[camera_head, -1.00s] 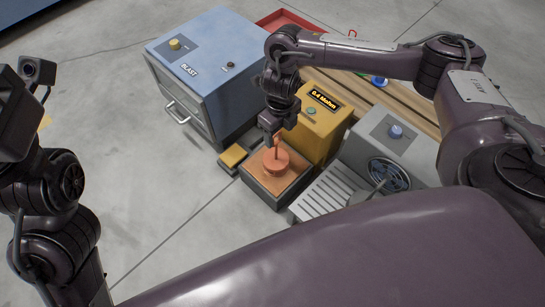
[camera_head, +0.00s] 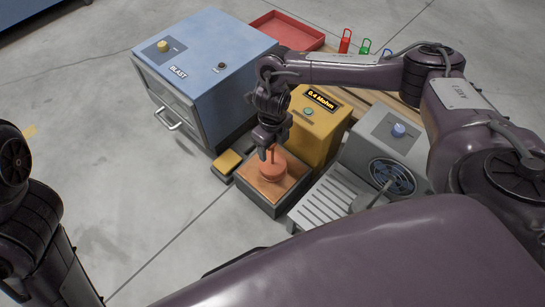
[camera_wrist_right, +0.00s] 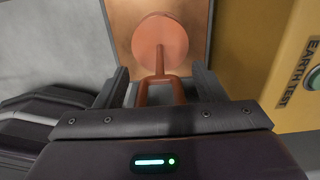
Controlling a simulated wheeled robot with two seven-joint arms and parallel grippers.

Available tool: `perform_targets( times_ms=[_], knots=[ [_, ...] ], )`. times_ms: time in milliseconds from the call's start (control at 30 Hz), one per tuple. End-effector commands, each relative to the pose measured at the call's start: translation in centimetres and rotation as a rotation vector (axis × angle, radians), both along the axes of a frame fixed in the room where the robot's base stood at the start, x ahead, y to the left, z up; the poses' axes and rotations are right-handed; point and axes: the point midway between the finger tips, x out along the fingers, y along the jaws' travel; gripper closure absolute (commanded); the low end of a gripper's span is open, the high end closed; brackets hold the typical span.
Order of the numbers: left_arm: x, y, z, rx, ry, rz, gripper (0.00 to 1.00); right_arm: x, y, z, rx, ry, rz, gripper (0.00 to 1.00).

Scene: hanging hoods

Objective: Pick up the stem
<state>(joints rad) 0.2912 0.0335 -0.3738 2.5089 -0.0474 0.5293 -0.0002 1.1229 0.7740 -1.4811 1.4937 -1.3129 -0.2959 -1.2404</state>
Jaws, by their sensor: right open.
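The stem (camera_head: 272,171) is an orange-red piece with a round disc base and a thin upright shaft. It stands on the copper-coloured plate of a dark-rimmed box (camera_head: 250,193). In the right wrist view the stem's disc (camera_wrist_right: 160,42) lies ahead and its forked top comes back between my fingers. My right gripper (camera_head: 266,150) is over the stem in the head view, pointing down. In the right wrist view the right gripper (camera_wrist_right: 160,85) is open, one finger on each side of the fork, with gaps showing. My left arm shows at the left edge, but its gripper is out of view.
A yellow tester (camera_head: 318,127) stands close behind the plate. A blue BLAST cabinet (camera_head: 205,65) is at the upper left, with a small yellow block (camera_head: 227,163) below it. A grey fan unit (camera_head: 385,150) and slatted tray (camera_head: 325,200) are right. A red tray (camera_head: 287,30) lies behind.

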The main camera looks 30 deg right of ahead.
Motion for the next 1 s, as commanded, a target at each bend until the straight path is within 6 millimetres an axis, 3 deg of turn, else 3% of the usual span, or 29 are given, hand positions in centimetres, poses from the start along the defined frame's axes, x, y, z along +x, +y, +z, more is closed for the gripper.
perform_targets(
  times_ms=[133, 600, 1000],
  knots=[
    [0.02, 0.01, 0.06, 0.000, 0.001, 0.000, 1.00, -0.01, 0.01, 0.07, 0.000, 0.000, 0.000, 0.39],
    [0.00, 0.01, 0.05, 0.000, 0.000, 0.000, 1.00, -0.02, -0.02, 0.07, 0.000, 0.000, 0.000, 1.00],
    [-0.03, 0.00, 0.21, 0.001, -0.001, 0.000, 1.00, 0.05, 0.00, 0.39, 0.000, -0.001, -0.001, 1.00]
  ],
)
